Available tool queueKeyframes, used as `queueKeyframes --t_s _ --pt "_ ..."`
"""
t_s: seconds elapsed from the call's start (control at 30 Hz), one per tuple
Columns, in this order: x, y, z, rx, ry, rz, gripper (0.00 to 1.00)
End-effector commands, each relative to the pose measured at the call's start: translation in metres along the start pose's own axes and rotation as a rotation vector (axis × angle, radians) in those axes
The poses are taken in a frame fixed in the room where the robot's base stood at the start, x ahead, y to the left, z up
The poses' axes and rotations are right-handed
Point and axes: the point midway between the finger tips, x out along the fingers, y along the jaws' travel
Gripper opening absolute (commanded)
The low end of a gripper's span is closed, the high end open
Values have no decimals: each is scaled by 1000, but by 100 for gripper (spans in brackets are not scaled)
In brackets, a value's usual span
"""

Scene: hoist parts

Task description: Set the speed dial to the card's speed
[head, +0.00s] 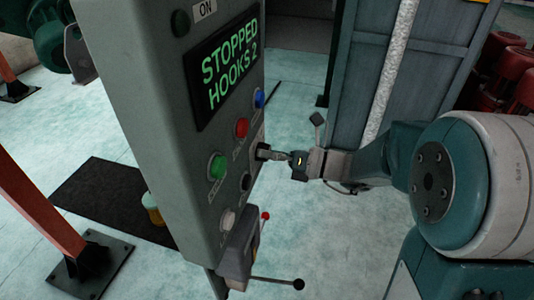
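A grey control panel (150,110) stands left of centre, with a screen (225,72) reading "STOPPED HOOKS 2". My gripper (270,155) comes from the right, with its fingertips at a dark knob (261,151) on the panel's right side, below the blue button. The fingers look close together, but whether they grip the knob is too small to tell. Another dark round control (245,181) sits lower left of the fingertips. I cannot tell which control is the speed dial, and no dial marking is readable. I see no speed card.
A green button (217,167), red button (242,128), blue button (259,98) and white button (227,221) surround the knob. Below, a box (238,262) carries a black-balled lever (299,284) and a red-tipped lever (265,216). A blue-grey cabinet (400,75) stands behind my arm.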

Motion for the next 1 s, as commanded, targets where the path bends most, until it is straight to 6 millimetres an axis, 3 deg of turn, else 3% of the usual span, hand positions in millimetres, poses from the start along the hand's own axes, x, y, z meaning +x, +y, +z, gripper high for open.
queueKeyframes --t_s 0.47,1.0 --pt "-8 0 -1 1 1 1 93" --pt "-104 -2 -1 2 1 -2 93"
